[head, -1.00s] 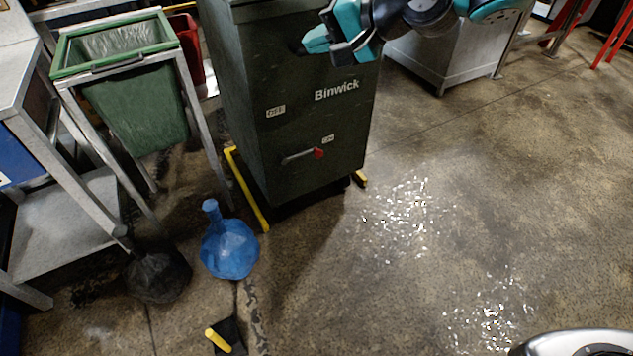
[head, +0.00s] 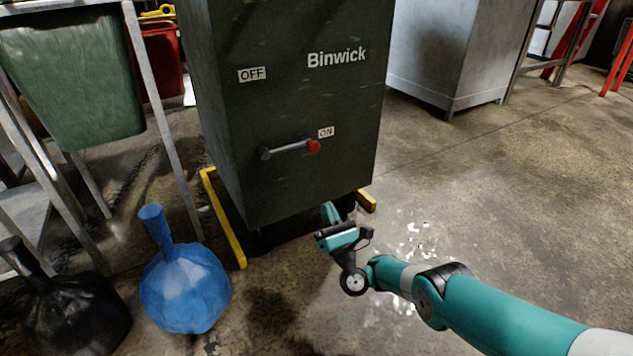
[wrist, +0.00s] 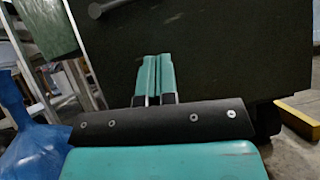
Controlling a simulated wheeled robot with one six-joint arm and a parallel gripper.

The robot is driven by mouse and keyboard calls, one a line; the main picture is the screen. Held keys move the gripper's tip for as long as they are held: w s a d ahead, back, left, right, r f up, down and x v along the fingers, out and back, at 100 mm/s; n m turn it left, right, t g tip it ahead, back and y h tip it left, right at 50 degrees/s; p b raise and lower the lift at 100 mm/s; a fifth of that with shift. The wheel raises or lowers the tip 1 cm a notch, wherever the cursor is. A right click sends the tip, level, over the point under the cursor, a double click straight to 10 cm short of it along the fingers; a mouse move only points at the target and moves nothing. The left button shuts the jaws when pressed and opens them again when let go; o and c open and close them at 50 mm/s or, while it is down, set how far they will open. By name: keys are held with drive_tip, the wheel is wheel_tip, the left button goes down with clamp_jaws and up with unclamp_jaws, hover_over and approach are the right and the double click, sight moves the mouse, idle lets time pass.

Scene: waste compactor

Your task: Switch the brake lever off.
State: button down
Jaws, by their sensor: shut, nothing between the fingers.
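The brake lever (head: 289,149) is a grey rod with a red knob on the front of the dark green Binwick compactor (head: 290,190). It lies nearly level, its grey pivot at the left and its red knob at the right, just below the ON label (head: 326,132). The OFF label (head: 252,74) is higher, above the pivot. My gripper (head: 329,212) is low in front of the compactor, below and a little right of the knob. In the wrist view its teal fingers (wrist: 155,78) are together and empty, pointing at the compactor front; the dark pivot (wrist: 98,10) shows at the top left.
A blue bag (head: 186,287) and a black bag (head: 70,315) lie on the floor at the left. A yellow floor bar (head: 222,218) runs along the compactor's left side. A green bin (head: 75,85) hangs in a metal frame. The floor at the right is open.

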drive_tip(key=shift+s+f+m, duration=0.15)
drive_tip(key=shift+f+m, duration=0.15)
drive_tip(key=shift+f, duration=0.1)
drive_tip(key=s+d+r+b+x, duration=0.1)
drive_tip(key=r+b+x, duration=0.1)
drive_tip(key=b+x, duration=0.6)
drive_tip(key=shift+x, duration=2.35)
drive_tip(key=shift+d+r, duration=0.1)
drive_tip(key=shift+r, duration=0.05)
